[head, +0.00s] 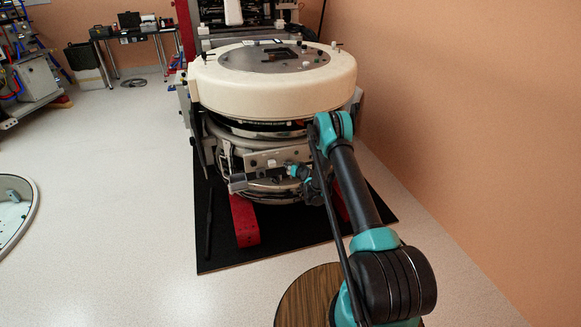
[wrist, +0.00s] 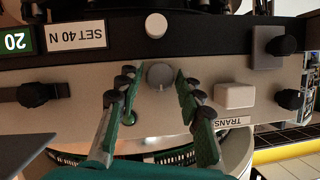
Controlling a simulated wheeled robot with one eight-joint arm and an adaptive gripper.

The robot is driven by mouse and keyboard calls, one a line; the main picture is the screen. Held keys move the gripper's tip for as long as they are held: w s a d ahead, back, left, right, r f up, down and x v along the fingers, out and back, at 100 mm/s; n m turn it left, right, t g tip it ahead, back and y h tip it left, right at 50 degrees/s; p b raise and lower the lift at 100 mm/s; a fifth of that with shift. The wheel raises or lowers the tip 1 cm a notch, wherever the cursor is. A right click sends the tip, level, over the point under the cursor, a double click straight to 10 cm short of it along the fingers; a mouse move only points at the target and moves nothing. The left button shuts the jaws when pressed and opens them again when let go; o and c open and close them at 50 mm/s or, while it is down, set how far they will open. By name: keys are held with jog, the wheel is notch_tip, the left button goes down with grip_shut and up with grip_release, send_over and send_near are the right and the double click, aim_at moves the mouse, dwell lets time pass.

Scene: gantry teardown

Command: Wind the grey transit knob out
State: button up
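The grey knob (wrist: 159,74) sits on a light panel (wrist: 60,78) in the wrist view, which shows the panel's labels upside down. A partly hidden label reading "TRANS" (wrist: 229,123) is right of the knob. My gripper (wrist: 156,76) is open, with one green finger on each side of the knob and gaps visible between fingers and knob. How near the tips are to the panel is hard to judge. In the head view my gripper (head: 305,171) is at the front panel (head: 262,160) of the round cream machine; the knob cannot be made out there.
Near the knob are a white button (wrist: 236,95), black knobs (wrist: 290,99) (wrist: 285,45), a white knob (wrist: 156,25), a black lever (wrist: 28,93) and a "SET 40 N" label (wrist: 77,36). Red feet (head: 244,222) stand on a black mat (head: 222,255).

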grip_shut()
jog(key=n+h, duration=0.1)
jog(key=n, duration=0.1)
jog(key=n+t+h, duration=0.1)
jog(key=n+h, duration=0.1)
jog(key=n, duration=0.1)
jog(key=n+t+h, duration=0.1)
jog(key=n+h, duration=0.1)
jog(key=n, duration=0.1)
jog(key=shift+s+a+f, duration=0.15)
jog(key=shift+a, duration=0.2)
dwell(0.5)
jog(key=shift+n+h, duration=0.3)
jog(key=shift+n, duration=0.1)
jog(key=shift+o, duration=2.2)
grip_release()
